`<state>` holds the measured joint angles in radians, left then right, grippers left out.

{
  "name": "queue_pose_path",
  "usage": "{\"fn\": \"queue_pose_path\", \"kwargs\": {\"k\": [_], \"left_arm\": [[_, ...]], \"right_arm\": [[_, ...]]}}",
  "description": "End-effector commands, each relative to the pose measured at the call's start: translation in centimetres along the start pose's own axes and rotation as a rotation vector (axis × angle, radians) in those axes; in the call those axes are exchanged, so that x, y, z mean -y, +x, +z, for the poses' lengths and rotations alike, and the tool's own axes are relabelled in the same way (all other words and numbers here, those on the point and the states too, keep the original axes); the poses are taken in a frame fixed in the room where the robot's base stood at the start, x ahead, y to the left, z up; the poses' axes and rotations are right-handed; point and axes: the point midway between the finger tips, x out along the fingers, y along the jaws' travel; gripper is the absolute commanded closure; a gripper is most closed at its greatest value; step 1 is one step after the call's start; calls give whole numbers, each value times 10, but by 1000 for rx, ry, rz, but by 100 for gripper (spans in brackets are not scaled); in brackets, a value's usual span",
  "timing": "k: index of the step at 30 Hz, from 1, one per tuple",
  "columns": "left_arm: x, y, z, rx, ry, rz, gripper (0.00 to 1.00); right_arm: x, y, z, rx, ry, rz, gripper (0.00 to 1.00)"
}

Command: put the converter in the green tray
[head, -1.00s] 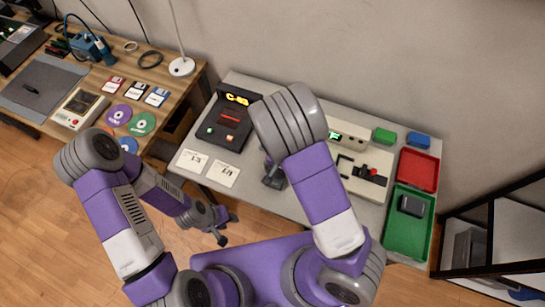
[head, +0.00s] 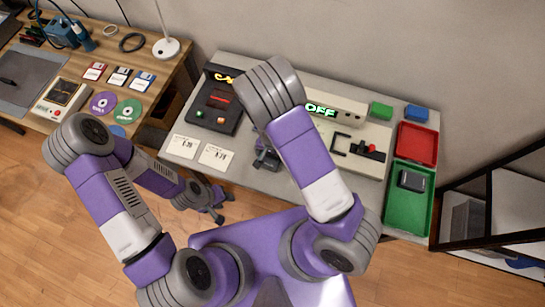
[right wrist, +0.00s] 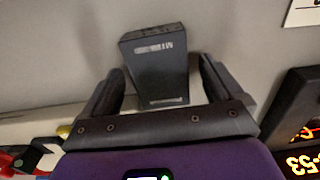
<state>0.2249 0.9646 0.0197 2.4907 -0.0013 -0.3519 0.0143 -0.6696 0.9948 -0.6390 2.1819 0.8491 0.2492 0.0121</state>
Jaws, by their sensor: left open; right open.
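A dark box with a pale printed label (right wrist: 152,66), which may be the converter, stands between the fingers of my right gripper (right wrist: 160,82) in the right wrist view. The fingers are open, with a gap visible on each side of the box. In the head view my right gripper (head: 267,159) is low over the grey table, partly hidden by my arm. The green tray (head: 399,216) is at the table's right end and holds another dark grey box (head: 411,180). My left gripper (head: 219,206) is open and empty off the table's front edge.
The red tray (head: 417,144) sits behind the green one. A beige device (head: 358,155) with an "OFF" display stands between my right gripper and the trays. A black console (head: 217,103) and white cards (head: 215,157) lie left. Green and blue blocks (head: 417,113) are at the back.

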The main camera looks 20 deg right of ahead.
Motion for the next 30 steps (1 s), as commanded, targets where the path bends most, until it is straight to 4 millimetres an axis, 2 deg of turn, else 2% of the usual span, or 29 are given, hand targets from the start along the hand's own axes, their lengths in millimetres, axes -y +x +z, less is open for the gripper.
{"fn": "queue_pose_path", "kwargs": {"k": [2, 15, 16, 17, 24, 26, 30], "left_arm": [[0, 0, 0, 0, 0, 0, 57], [0, 0, 0, 0, 0, 0, 57], [0, 0, 0, 0, 0, 0, 57], [0, 0, 0, 0, 0, 0, 57], [-1, -3, 0, 0, 0, 0, 57], [-2, -6, 0, 0, 0, 0, 57], [-7, -18, 1, 0, 0, 0, 57]], "right_arm": [[0, 0, 0, 0, 0, 0, 8], [0, -1, 0, 0, 0, 0, 75], [0, -1, 0, 0, 0, -1, 77], [0, -1, 0, 0, 0, -1, 83], [0, -6, 0, -1, -1, -1, 83], [0, -14, 0, -1, 0, -2, 83], [1, -42, 0, -2, -2, -4, 83]]}}
